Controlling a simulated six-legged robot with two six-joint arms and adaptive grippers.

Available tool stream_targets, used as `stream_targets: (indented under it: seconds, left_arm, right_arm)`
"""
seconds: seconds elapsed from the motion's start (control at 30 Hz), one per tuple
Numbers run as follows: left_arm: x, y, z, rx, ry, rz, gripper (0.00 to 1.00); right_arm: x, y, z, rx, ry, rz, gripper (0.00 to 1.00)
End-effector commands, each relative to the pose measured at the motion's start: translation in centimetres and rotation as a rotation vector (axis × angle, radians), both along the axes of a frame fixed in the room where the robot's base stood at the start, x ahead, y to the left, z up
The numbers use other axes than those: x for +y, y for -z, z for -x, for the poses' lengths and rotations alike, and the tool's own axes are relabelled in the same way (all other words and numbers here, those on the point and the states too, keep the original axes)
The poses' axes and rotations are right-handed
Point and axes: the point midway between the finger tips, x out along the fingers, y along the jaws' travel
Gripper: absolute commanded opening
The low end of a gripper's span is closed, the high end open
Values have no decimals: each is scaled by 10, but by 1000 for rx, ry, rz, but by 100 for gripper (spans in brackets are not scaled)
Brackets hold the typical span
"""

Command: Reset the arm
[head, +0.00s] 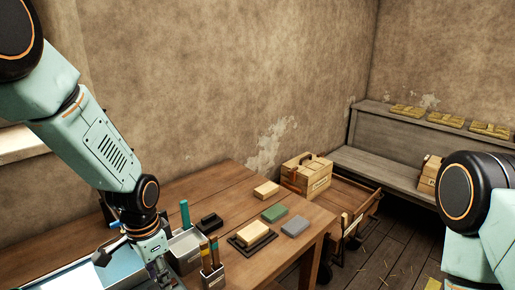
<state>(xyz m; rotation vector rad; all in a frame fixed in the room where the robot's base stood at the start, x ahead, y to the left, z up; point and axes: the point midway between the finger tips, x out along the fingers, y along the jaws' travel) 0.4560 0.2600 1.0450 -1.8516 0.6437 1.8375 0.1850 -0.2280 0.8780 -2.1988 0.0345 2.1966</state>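My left arm reaches down from the upper left. My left gripper (160,268) is low at the left end of the wooden table, beside the grey bins and over a pale blue surface (118,268). Its fingertips are small and partly lost among the things there, so I cannot tell if it is open or shut. My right arm shows at the right edge, bent and away from the table; its gripper is outside the picture. No handwheel press can be made out.
The table (200,190) carries a cream block (266,189), a green block (274,212), a grey block (295,226), a block on a dark tray (252,233) and a grey holder (213,277). A wooden crate (309,178) stands on a cart beyond. A bench (385,168) lines the wall.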

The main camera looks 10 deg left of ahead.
Motion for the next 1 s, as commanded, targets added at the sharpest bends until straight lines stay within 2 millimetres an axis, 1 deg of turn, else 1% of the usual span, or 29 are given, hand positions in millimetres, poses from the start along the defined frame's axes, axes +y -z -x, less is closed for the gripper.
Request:
stream_targets:
  seconds: [0.03,0.07,0.1,0.17,0.2,0.27,0.3,0.37,0.4,0.47,0.5,0.57,0.6,0.67,0.7,0.73,0.77,0.8,1.0]
  left_arm:
    - [-5,22,17,18,-32,8,38]
    - [-9,35,26,21,-58,13,38]
    - [-13,54,40,24,-98,20,38]
    - [-20,80,64,27,-166,31,38]
    - [-23,95,80,29,-210,35,38]
    - [-28,115,106,32,-279,38,38]
    - [-30,126,124,34,-324,39,38]
    - [-33,140,150,37,-392,37,38]
    - [-34,148,167,36,-433,34,38]
    - [-35,156,190,35,-490,29,38]
    - [-36,160,205,35,-527,24,38]
    - [-35,164,225,31,-577,17,38]
    - [-35,166,238,29,-606,12,38]
    - [-34,167,256,26,-650,2,38]
    - [-34,167,268,25,-677,-5,38]
    - [-33,167,277,23,-696,-10,38]
    - [-32,170,279,16,-709,-10,38]
    - [-33,181,273,8,-706,-6,38]
    - [-33,216,272,9,-703,-6,38]
  right_arm:
    - [0,0,0,0,0,0,36]
    - [0,0,0,0,0,0,36]
    - [0,0,0,0,0,0,36]
    - [0,0,0,0,0,0,36]
    - [0,0,0,0,0,0,36]
    - [0,0,0,1,0,0,36]
    - [0,0,0,0,0,0,36]
    - [0,0,0,0,0,0,36]
    - [0,0,0,0,0,0,36]
    - [0,0,0,0,0,0,36]
    - [0,0,0,0,0,0,36]
    - [0,0,0,0,0,0,36]
    - [0,0,0,0,0,0,36]
    - [0,0,0,0,0,0,36]
    - [0,0,0,0,0,0,36]
    - [0,0,0,0,0,0,36]
    - [0,4,0,0,0,0,36]
    - [0,14,0,-1,0,0,36]
    - [0,49,0,1,0,0,36]
